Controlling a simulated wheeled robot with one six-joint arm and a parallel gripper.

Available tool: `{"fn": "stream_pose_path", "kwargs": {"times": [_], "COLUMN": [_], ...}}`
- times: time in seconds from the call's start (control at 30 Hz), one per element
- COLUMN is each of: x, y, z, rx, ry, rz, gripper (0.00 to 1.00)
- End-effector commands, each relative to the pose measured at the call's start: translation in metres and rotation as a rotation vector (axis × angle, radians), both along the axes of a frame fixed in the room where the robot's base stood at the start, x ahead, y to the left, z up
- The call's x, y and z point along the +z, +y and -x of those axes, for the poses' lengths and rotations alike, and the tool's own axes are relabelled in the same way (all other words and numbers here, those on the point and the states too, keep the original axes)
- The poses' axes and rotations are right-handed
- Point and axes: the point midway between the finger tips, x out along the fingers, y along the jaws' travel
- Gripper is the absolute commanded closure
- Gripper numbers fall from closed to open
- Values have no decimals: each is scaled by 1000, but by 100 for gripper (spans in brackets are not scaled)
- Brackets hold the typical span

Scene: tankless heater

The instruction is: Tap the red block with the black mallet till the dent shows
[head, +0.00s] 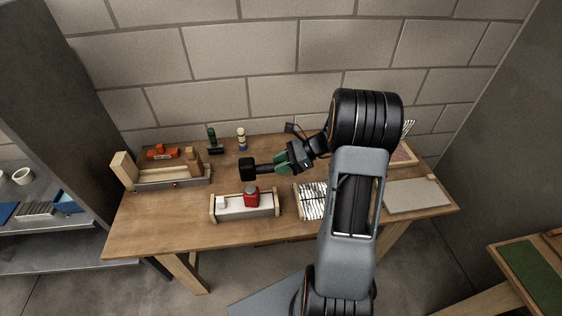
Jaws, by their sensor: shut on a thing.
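The red block (251,199) has a grey top and sits in a white tray with wooden ends (233,212) near the front of the wooden table. My gripper (285,163) is shut on the black mallet (247,168) and holds it sideways, with the head pointing left. The mallet head appears above and behind the red block, apart from it in the picture. My gripper partly covers the handle. No dent can be made out on the block at this size.
A wooden vise-like fixture (165,177) stands at the left, with an orange tool (162,152) behind it. A slatted rack (311,201) and a pale board (416,195) lie to the right.

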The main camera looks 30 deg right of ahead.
Motion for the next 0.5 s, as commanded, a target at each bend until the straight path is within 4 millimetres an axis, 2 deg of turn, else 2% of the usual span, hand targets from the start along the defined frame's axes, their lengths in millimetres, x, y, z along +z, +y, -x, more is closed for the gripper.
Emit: {"fn": "stream_pose_path", "kwargs": {"times": [0.37,0.43,0.5], "x": [-2,-9,-25], "y": [0,0,0], "z": [0,0,0], "rx": [0,0,-1], "ry": [-2,0,1], "rz": [-1,-1,-2], "gripper": [100,100,100]}}
